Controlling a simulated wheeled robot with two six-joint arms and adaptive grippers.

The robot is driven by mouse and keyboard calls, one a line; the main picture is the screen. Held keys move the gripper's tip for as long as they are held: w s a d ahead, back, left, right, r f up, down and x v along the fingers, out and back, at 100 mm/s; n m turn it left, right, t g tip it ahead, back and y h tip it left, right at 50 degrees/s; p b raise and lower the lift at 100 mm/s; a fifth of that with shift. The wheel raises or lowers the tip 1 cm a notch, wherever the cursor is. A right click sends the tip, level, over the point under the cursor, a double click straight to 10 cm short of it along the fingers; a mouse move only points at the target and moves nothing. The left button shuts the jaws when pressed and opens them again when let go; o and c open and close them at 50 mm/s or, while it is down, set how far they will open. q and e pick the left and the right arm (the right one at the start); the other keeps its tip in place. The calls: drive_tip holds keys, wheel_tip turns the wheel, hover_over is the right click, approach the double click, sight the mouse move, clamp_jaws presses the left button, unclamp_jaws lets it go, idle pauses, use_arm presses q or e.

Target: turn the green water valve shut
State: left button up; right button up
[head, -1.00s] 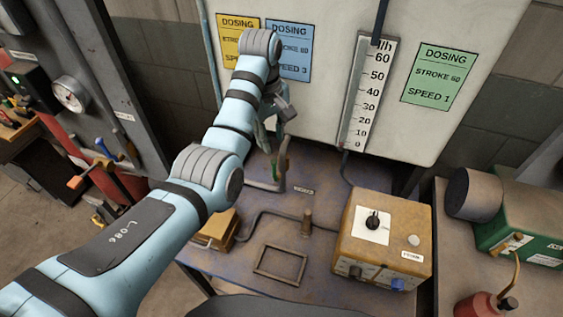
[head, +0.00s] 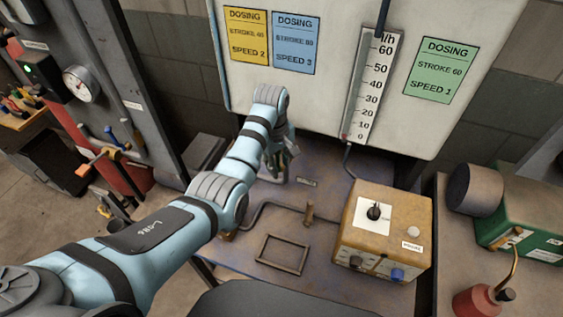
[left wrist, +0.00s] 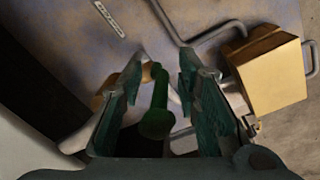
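The green valve handle (left wrist: 158,105) shows in the left wrist view as a dark green lever with a round knob end. It lies between the two fingers of my left gripper (left wrist: 160,66), which is open, with visible gaps on both sides of the lever. In the head view my left gripper (head: 279,160) is low over the back of the bench, in front of the white panel, and largely hides the valve. A grey pipe (head: 273,181) shows beside the fingers. My right gripper is not in view.
A yellow control box (head: 386,228) with a black knob stands right of the valve on the bench. A small rectangular frame (head: 283,254) lies in front. A brass-coloured block (left wrist: 268,70) sits near the right finger in the wrist view. The white panel (head: 330,85) rises behind.

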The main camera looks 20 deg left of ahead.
use_arm(q)
drive_tip(key=shift+w, duration=0.15)
clamp_jaws()
